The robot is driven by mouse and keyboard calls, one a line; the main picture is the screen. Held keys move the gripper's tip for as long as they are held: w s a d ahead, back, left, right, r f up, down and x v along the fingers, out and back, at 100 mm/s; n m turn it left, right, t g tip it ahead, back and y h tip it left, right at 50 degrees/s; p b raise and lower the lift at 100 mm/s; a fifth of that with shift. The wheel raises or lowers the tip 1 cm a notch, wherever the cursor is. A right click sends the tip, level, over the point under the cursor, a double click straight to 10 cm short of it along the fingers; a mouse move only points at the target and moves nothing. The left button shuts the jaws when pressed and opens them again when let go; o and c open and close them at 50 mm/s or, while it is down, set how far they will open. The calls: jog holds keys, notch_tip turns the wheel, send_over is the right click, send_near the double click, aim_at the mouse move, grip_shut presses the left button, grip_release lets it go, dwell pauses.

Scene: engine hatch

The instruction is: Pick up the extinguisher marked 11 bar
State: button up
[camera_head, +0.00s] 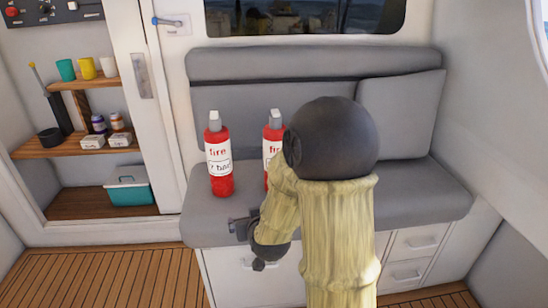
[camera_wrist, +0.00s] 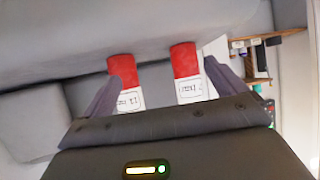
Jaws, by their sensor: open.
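Two red extinguishers with grey tops and white labels stand upright on the grey bench seat. The left extinguisher (camera_head: 219,160) shows "fire" and a line ending in "bar"; I cannot read its number surely. The right extinguisher (camera_head: 273,128) is mostly hidden behind my arm. In the wrist view, turned over, two extinguishers show, one on the left (camera_wrist: 122,65) and one on the right (camera_wrist: 184,60); their label numbers are too blurred to read. My gripper (camera_head: 243,230) is low at the seat's front edge. It is open and empty, with both extinguishers beyond its fingers (camera_wrist: 160,85).
The seat (camera_head: 420,190) has a backrest (camera_head: 330,64) behind and drawers (camera_head: 418,242) below. Shelves (camera_head: 75,148) on the left hold cups, bottles and small boxes. A teal cooler (camera_head: 129,188) sits on the bottom shelf. The wooden floor (camera_head: 100,275) is clear at lower left.

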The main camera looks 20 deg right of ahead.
jog(key=w+d+r+m+t+h+p, duration=0.2)
jog(key=d+r+m+t+h+p, duration=0.1)
jog(key=d+r, duration=0.5)
jog(key=r+t+h, duration=0.1)
jog(key=h, duration=0.1)
jog(key=shift+w+t+h+p, duration=0.3)
jog(key=shift+w+t, duration=0.1)
jog(key=shift+d, duration=0.1)
